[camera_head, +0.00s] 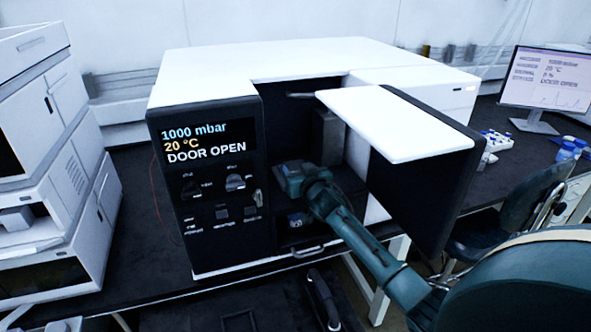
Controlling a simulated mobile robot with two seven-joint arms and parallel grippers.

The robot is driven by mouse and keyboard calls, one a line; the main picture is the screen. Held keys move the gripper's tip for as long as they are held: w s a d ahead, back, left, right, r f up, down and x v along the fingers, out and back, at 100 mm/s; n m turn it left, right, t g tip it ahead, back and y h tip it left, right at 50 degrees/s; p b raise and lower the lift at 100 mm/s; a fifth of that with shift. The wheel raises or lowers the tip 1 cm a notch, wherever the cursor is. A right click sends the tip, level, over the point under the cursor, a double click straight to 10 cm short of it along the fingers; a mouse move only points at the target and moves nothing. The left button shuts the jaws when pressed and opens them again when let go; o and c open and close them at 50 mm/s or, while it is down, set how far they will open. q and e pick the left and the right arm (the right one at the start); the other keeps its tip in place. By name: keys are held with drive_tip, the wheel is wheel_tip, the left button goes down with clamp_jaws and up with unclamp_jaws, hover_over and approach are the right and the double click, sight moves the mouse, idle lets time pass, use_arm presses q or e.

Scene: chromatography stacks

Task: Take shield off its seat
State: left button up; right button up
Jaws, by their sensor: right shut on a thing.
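The instrument has its chamber open, with a dark interior (357,150). My right gripper (292,188) reaches into the chamber from the right, its teal wrist in front of the opening. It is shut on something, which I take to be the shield. Its fingertips and the held shield are hidden behind the wrist, so I cannot tell whether the shield still touches its seat. A grey upright block (328,137) stands deeper in the chamber, behind the wrist. My left gripper is not in view.
The open door (430,175), black with a white top, stands out to the right, close beside my arm. The display panel (205,142) reads 1000 mbar, 20 °C and DOOR OPEN. White stacked modules (45,190) stand left; a monitor (545,80) stands right.

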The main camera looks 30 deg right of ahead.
drive_tip(key=c, duration=0.3)
drive_tip(key=shift+r, duration=0.15)
